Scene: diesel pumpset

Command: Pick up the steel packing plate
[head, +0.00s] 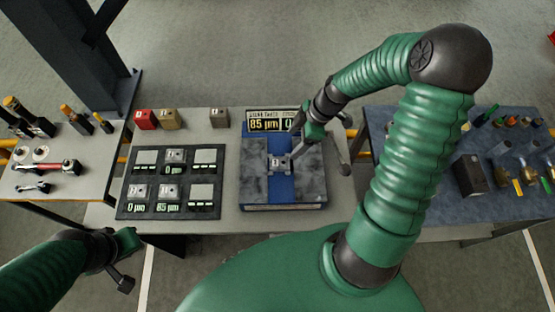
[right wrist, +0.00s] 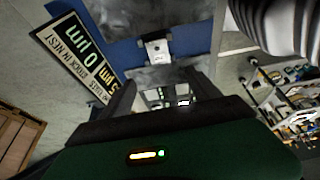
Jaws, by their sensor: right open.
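A small steel plate (head: 280,163) lies on the blue strip of the grey surface plate (head: 308,185); it also shows in the right wrist view (right wrist: 158,48). More steel plates (head: 168,192) sit in the compartments of a black tray (head: 127,209), left of the surface plate. I cannot tell which is the packing plate. My right gripper (head: 318,145) is open above the back right of the surface plate, apart from the small plate. Its dark fingers show in the right wrist view (right wrist: 165,98), with nothing held. My left gripper (head: 124,262) is at the lower left, away from the plates.
A display (head: 270,124) reading "85 µm" stands behind the surface plate. Red, tan and grey blocks (head: 168,119) line the table's back edge. A tool bench (head: 40,175) is at left. A blue bench (head: 420,170) with small parts is at right.

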